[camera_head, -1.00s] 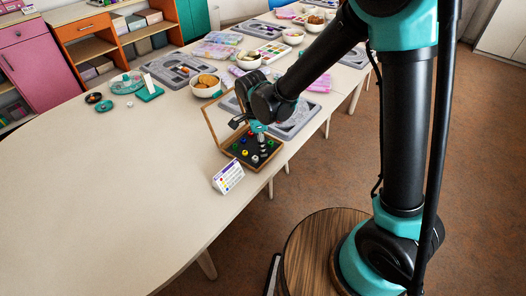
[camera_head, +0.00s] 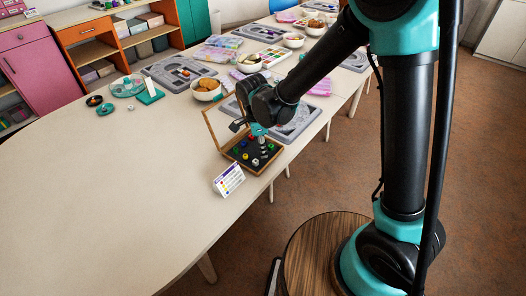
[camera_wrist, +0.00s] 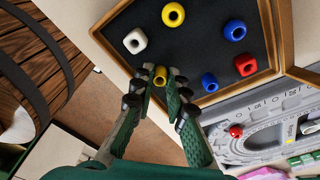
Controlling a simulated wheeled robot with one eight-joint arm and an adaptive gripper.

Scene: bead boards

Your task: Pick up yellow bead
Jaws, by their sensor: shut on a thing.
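A yellow bead (camera_wrist: 160,77) sits between the fingertips of my gripper (camera_wrist: 160,82) in the wrist view, and the gripper is shut on it. A second yellow bead (camera_wrist: 173,14) lies apart on the black bottom of the wooden box (camera_wrist: 272,42). My gripper (camera_head: 262,140) is over the same open box (camera_head: 232,157) in the head view. The held bead is too small to make out there. I cannot tell whether it still touches the box bottom.
In the wrist view a white bead (camera_wrist: 135,40), a red bead (camera_wrist: 245,65) and several blue beads (camera_wrist: 235,30) lie in the box. A grey bead board (camera_wrist: 222,137) is beside it. A colour card (camera_head: 229,180) stands in front of the box. The near-left table is clear.

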